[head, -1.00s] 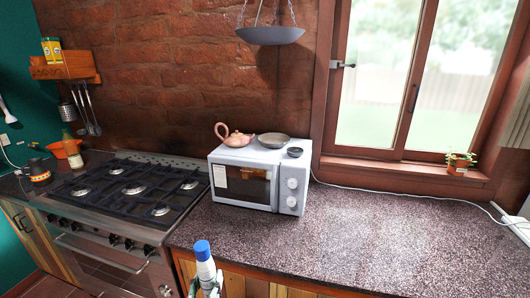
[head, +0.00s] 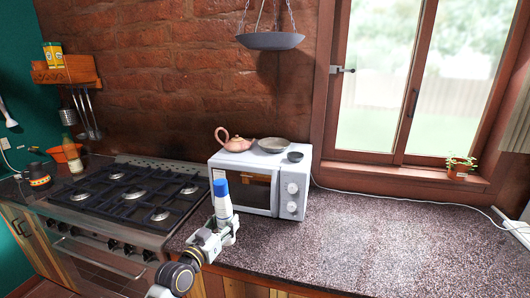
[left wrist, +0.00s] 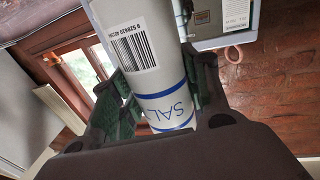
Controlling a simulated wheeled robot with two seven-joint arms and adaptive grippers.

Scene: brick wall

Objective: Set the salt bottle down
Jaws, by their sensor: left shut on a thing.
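The salt bottle (head: 223,200) is white with a blue cap and is upright in the head view, in front of the microwave's left side. My left gripper (head: 224,229) is shut around its lower part, near the counter's front edge by the stove. I cannot tell whether its base touches the counter (head: 350,240). In the left wrist view the salt bottle (left wrist: 160,85) shows a barcode, blue bands and the letters "SAL" between the fingers of my left gripper (left wrist: 155,95). My right gripper is not in view.
A white microwave (head: 258,180) stands behind the bottle, with a teapot (head: 234,142) and bowls on top. A gas stove (head: 125,195) is to the left. The counter right of the microwave is clear except for a cable at the back. A hanging scale pan (head: 270,41) is above.

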